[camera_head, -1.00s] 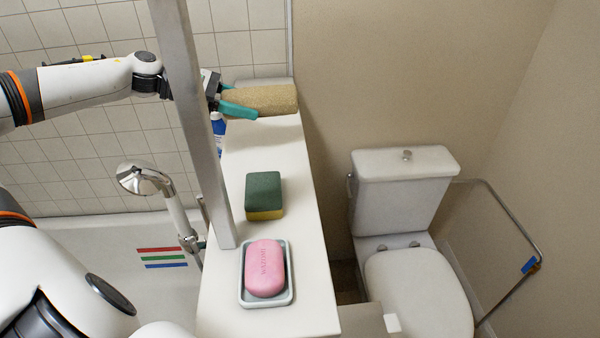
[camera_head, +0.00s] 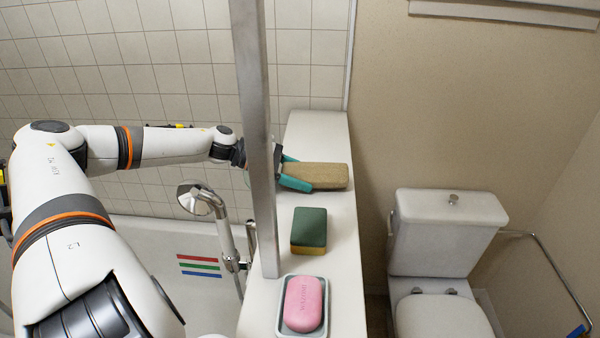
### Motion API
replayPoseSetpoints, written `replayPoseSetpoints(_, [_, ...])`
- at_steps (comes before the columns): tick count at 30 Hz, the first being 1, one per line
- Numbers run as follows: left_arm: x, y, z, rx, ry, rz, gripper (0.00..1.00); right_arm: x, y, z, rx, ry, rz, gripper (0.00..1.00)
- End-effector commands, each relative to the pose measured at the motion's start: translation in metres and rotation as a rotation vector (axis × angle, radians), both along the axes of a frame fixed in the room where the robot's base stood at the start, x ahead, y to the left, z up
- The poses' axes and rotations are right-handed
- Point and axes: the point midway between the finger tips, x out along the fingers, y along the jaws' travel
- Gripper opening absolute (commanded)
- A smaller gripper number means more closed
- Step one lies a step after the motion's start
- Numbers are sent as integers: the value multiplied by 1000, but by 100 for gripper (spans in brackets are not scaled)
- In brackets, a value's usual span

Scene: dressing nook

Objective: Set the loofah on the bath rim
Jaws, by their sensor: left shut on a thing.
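The loofah (camera_head: 318,176) is a tan, rough-textured rounded block, lying level crosswise over the white bath rim (camera_head: 338,268). My left gripper (camera_head: 298,176), with teal fingers, is shut on its left end. The loofah's right end reaches close to the rim's wall-side edge. Whether its underside touches the rim or hangs just above it I cannot tell. The grey post hides part of the gripper's wrist. My right gripper is not in view.
On the rim nearer me are a green and yellow sponge (camera_head: 309,231) and a pink soap (camera_head: 303,304) in a dish (camera_head: 287,332). A grey post (camera_head: 257,120) rises at the rim's left edge. The rim's far end is bare. A toilet (camera_head: 443,235) stands right.

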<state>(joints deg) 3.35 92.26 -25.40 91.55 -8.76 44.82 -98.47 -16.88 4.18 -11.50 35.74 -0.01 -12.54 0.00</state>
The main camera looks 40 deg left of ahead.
Motion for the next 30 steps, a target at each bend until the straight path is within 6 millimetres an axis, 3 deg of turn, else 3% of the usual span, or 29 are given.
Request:
replayPoseSetpoints(7, [0,0,-3,0,0,0,32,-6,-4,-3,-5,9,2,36])
replayPoseSetpoints(8, [0,0,-2,1,-1,0,59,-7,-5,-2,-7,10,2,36])
replayPoseSetpoints(11, [0,0,-1,0,0,0,75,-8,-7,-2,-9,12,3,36])
replayPoseSetpoints(23, [-2,3,1,2,2,-1,76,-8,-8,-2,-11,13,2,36])
replayPoseSetpoints(30, [-22,28,13,7,1,0,76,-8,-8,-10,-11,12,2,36])
